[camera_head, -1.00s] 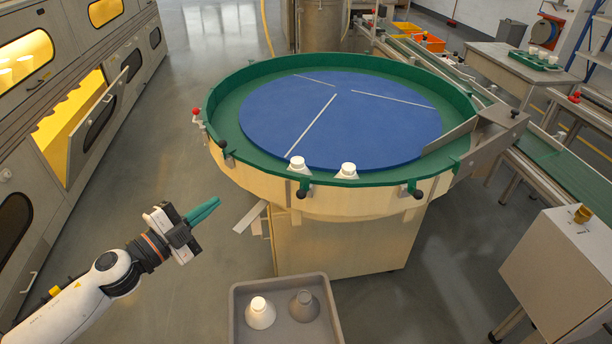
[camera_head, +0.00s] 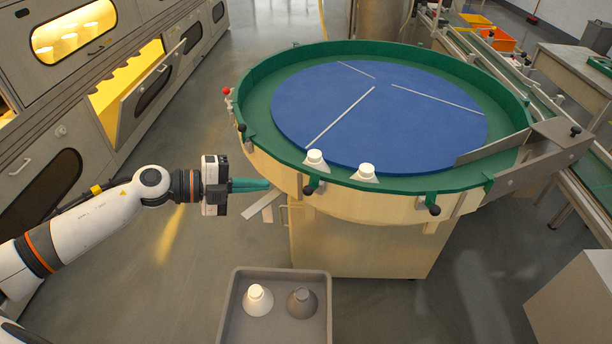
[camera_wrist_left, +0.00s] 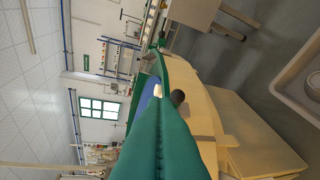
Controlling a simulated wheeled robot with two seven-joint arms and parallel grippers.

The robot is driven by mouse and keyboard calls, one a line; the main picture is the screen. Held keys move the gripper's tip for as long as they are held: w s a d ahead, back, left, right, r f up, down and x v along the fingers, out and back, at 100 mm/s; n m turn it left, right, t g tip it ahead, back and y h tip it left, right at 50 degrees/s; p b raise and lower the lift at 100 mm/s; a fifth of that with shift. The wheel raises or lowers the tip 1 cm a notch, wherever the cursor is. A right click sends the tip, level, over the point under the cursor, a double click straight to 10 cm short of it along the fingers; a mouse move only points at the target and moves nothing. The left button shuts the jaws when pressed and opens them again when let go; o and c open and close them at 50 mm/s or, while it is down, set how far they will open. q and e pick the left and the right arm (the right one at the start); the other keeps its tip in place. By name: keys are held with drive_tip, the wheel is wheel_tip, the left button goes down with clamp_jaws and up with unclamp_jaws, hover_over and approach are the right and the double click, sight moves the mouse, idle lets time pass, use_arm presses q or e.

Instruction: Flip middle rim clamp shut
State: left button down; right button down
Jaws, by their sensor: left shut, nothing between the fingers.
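The round table (camera_head: 262,153) has a green rim with several small clamps that have green arms and dark knobs. The middle rim clamp (camera_head: 309,187) is on the near side, just below a white bulb-like piece. Its dark knob sticks outward; I cannot tell how far the clamp is turned. My left gripper (camera_head: 268,184) points right with its green fingers shut and empty, left of this clamp and apart from it. In the left wrist view, the shut fingers (camera_wrist_left: 160,130) point toward a dark clamp knob (camera_wrist_left: 177,96) on the rim. My right gripper is not in view.
Another clamp (camera_head: 433,208) sits to the right and one (camera_head: 241,128) to the left, near a red knob (camera_head: 227,91). Two white pieces stand on the near rim. A grey tray (camera_head: 274,273) with two cone-shaped pieces is below. Open floor lies left of the table.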

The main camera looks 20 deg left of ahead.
sight(312, 183)
use_arm(q)
drive_tip(key=x, duration=0.3)
drive_tip(key=w+a+p+x, duration=0.1)
drive_tip(key=x, duration=0.7)
drive_tip(key=shift+w+f, duration=0.25)
drive_tip(key=shift+w, duration=0.15)
drive_tip(key=shift+w+f, duration=0.15)
drive_tip(key=shift+w, duration=0.25)
